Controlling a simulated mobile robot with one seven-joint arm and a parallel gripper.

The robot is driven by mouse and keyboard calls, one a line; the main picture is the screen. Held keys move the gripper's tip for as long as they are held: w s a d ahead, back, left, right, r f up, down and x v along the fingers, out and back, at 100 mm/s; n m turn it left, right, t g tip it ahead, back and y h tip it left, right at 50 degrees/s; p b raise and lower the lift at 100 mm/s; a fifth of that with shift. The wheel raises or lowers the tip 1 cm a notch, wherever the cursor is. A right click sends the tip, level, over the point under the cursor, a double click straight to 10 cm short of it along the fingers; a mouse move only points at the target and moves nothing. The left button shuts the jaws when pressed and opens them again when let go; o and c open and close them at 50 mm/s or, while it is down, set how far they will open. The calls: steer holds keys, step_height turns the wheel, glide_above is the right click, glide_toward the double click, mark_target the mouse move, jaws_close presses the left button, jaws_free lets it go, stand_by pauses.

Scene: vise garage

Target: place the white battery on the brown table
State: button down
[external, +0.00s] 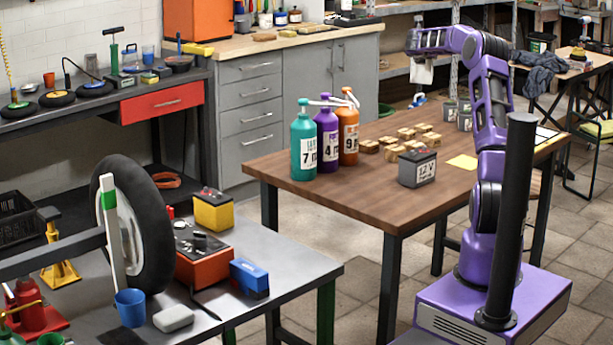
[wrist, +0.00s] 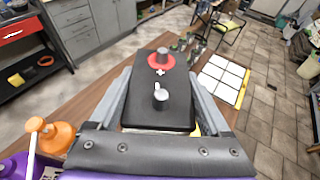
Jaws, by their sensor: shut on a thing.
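My gripper (external: 423,62) is raised high above the far part of the brown table (external: 350,195) and points down. It is shut on a battery, whose white body (external: 422,75) shows below the fingers in the external view. In the wrist view the battery's black top (wrist: 160,95) fills the space between the fingers (wrist: 160,100). It has a red-ringed terminal and a grey terminal. The held battery is clear of the table surface. The brown table also shows in the wrist view (wrist: 105,100).
A grey 12V battery (external: 417,169), small tan boxes (external: 393,152) and a yellow sheet (external: 462,162) sit on the brown table. Green, purple and orange pump bottles (external: 326,140) stand at its left. A white grid sheet (wrist: 222,78) lies at the right. The front strip of table is bare.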

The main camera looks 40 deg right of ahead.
steer(key=s+d+m+g+h, duration=0.1)
steer(key=s+d+m+g, duration=0.1)
steer(key=s+d, duration=0.7)
steer(key=b, duration=0.1)
glide_above(454, 164)
step_height(454, 164, down, 27)
steer(key=shift+a+r, duration=0.1)
steer(key=shift+r, duration=0.05)
stand_by(0.3)
steer(key=shift+f+b, duration=0.2)
steer(key=shift+b, duration=0.1)
jaws_free()
steer(key=shift+s+f, duration=0.1)
steer(key=shift+f, duration=0.05)
steer(key=shift+a+r+p, duration=0.1)
steer(key=shift+r+p, duration=0.15)
steer(key=shift+p, duration=0.1)
steer(key=v, duration=1.2)
